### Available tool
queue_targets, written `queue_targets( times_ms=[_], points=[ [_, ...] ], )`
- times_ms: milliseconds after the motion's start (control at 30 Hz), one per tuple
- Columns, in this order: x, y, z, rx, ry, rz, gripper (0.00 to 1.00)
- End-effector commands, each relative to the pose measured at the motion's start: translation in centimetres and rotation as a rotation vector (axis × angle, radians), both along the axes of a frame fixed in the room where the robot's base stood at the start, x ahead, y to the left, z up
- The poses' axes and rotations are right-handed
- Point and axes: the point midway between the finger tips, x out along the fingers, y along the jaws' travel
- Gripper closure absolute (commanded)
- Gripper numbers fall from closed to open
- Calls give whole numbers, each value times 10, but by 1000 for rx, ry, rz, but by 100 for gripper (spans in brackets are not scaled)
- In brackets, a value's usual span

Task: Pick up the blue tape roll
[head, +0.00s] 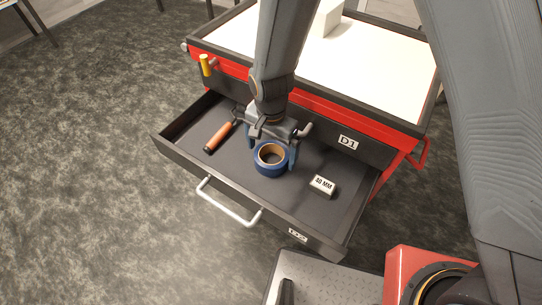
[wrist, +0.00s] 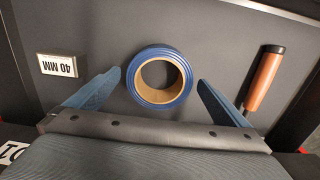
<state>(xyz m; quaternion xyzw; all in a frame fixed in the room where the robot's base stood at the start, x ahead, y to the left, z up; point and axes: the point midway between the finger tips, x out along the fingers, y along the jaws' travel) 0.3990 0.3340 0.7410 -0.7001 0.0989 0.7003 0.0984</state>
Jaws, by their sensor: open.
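The blue tape roll (head: 271,159) with a tan core lies flat in the open drawer in the head view. In the wrist view the tape roll (wrist: 159,101) is at centre, just ahead of my gripper. My gripper (head: 272,160) is open over the roll. In the wrist view the blue fingers of my gripper (wrist: 160,88) stand on either side of the roll, with a gap on each side. I cannot tell how high the fingertips are above the drawer floor.
An orange-handled tool (head: 219,136) lies left of the roll. A white block marked 40 MM (head: 322,186) lies to the right. The drawer (head: 190,177) has raised walls and a white front handle (head: 229,203). A red cabinet with a white top (head: 375,75) stands behind.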

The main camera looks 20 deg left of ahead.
Motion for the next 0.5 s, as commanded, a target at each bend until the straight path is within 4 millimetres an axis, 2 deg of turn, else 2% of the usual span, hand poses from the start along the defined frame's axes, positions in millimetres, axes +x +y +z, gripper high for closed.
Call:
queue_targets(
  times_ms=[167, 433, 500],
  points=[
    [0, -1, -15, -1, 1, -1, 0],
    [1, -1, -17, 1, -1, -2, 0],
    [1, -1, -17, 1, -1, -2, 10]
  ],
)
